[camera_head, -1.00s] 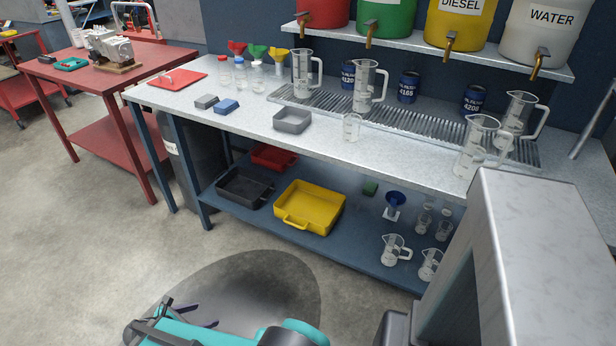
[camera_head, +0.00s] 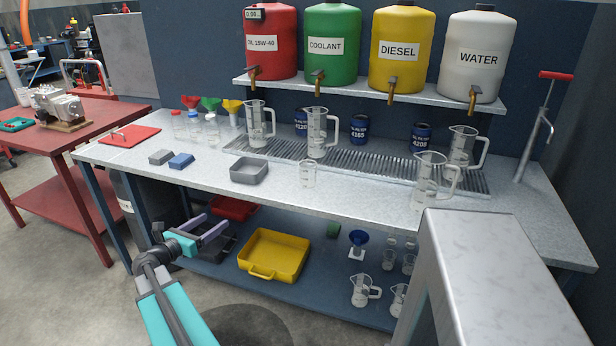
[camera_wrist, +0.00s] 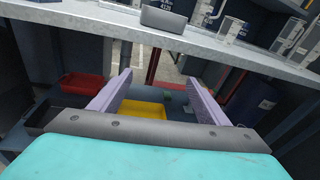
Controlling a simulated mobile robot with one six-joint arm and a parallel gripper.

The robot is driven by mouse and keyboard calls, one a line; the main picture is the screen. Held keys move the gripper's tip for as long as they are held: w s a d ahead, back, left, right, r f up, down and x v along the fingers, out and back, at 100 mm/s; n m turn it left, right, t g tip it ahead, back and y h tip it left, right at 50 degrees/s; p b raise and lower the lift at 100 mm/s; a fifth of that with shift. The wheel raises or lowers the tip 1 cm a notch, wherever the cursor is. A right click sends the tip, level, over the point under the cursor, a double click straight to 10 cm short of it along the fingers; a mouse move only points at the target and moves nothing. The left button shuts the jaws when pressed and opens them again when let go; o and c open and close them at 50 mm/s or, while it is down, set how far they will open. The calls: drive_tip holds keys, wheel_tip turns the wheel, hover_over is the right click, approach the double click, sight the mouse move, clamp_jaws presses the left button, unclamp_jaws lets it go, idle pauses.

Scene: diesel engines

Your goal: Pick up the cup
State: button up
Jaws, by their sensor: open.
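A small clear cup without a handle (camera_head: 308,174) stands upright on the grey bench top, right of the grey tray and in front of the grate. In the wrist view a clear vessel (camera_wrist: 201,13) shows beside the tray at the top edge; I cannot tell if it is this cup. My gripper (camera_head: 216,222) is open and empty, in front of the bench and below its top, left of and lower than the cup. In the wrist view its two purple fingers (camera_wrist: 160,80) stand apart with nothing between them.
The bench front edge (camera_wrist: 200,49) crosses above my fingers. A grey tray (camera_head: 249,171) sits left of the cup, and tall clear jugs (camera_head: 317,133) stand behind and to the right. A yellow tray (camera_head: 273,237) lies on the lower shelf. Labelled tanks (camera_head: 333,42) stand above.

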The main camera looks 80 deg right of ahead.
drive_tip(key=s+d+r+m+g, duration=0.3)
drive_tip(key=s+d+r, duration=0.55)
drive_tip(key=s, duration=0.35)
drive_tip(key=m+g+y, duration=0.1)
drive_tip(key=m+g, duration=0.1)
approach(301, 168)
drive_tip(key=shift+w+a+r, duration=0.1)
drive_tip(key=shift+w+a, duration=0.15)
drive_tip(key=shift+w, duration=0.45)
drive_tip(key=shift+s, duration=0.45)
drive_tip(key=shift+d, duration=0.15)
drive_tip(key=p+x, duration=0.1)
drive_tip(key=x, duration=0.6)
drive_tip(key=shift+s+d, duration=0.25)
drive_tip(key=shift+s, duration=0.05)
drive_tip(key=shift+s+d, duration=0.2)
drive_tip(key=shift+s, duration=0.05)
